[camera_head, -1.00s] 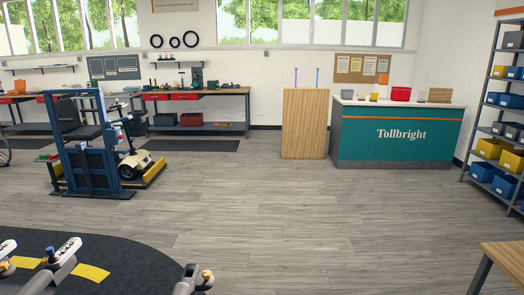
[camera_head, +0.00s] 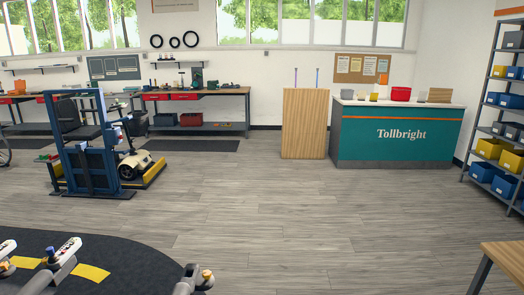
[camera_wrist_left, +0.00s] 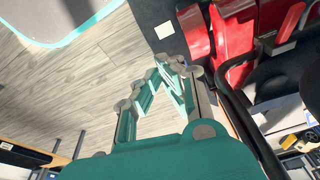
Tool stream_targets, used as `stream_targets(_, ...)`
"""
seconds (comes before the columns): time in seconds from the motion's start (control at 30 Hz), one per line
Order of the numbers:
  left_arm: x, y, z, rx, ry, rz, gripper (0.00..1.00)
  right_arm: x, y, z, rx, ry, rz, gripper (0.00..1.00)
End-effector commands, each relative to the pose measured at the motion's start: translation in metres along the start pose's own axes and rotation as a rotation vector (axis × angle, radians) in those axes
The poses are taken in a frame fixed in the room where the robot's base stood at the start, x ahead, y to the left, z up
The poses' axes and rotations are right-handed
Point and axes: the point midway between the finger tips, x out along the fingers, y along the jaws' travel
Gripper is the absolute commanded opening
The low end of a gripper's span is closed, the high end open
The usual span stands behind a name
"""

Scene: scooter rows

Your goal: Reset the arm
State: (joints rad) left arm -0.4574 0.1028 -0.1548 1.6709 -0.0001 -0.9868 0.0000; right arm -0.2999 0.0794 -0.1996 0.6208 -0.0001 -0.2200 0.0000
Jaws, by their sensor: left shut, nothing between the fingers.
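My left gripper (camera_wrist_left: 165,75) shows in the left wrist view, teal with grey joints. Its fingers meet at the tips and hold nothing. Beyond and right of it are a red body panel (camera_wrist_left: 230,40) and a black curved bar (camera_wrist_left: 240,115). I cannot tell whether the gripper touches them. Neither gripper shows in the head view.
In the head view, a blue lift frame with a scooter (camera_head: 135,165) stands at left. A wooden cabinet (camera_head: 304,123) and a teal Tollbright counter (camera_head: 393,137) stand at the back. Shelves (camera_head: 498,120) and a table corner (camera_head: 502,256) are at right. The middle floor is clear.

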Motion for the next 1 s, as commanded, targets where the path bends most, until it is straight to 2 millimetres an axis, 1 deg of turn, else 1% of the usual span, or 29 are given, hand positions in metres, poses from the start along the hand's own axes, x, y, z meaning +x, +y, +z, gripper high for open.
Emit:
stream_targets(0.03, 0.029, 0.001, 0.022, 0.003, -0.027, 0.002, 0.0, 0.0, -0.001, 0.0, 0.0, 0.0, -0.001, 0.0)
stream_targets(0.07, 0.043, 0.002, 0.032, 0.004, -0.034, 0.003, 0.0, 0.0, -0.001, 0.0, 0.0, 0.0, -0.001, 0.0)
stream_targets(0.1, 0.061, 0.003, 0.049, 0.007, -0.045, 0.004, 0.0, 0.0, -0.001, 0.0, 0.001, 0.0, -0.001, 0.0)
stream_targets(0.17, 0.085, 0.005, 0.074, 0.01, -0.059, 0.006, 0.0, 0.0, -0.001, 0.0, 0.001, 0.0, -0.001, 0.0)
stream_targets(0.2, 0.099, 0.005, 0.093, 0.013, -0.07, 0.007, 0.0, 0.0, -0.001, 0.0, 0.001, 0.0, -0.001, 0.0)
stream_targets(0.27, 0.116, 0.006, 0.12, 0.016, -0.084, 0.009, 0.0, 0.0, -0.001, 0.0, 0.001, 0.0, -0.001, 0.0)
stream_targets(0.3, 0.125, 0.006, 0.138, 0.018, -0.092, 0.009, 0.0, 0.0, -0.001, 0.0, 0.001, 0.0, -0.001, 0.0)
stream_targets(0.33, 0.13, 0.007, 0.15, 0.02, -0.098, 0.01, 0.0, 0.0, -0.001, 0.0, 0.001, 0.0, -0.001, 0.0)
stream_targets(0.4, 0.139, 0.007, 0.175, 0.023, -0.108, 0.01, 0.0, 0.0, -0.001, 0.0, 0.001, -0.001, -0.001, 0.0)
stream_targets(0.5, 0.146, 0.007, 0.201, 0.027, -0.119, 0.011, 0.0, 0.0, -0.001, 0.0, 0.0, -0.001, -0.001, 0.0)
stream_targets(0.63, 0.148, 0.006, 0.217, 0.029, -0.124, 0.012, 0.0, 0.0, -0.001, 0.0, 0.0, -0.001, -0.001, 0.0)
stream_targets(1.0, 0.148, 0.006, 0.218, 0.029, -0.124, 0.012, 0.0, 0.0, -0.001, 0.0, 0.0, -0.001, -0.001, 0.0)
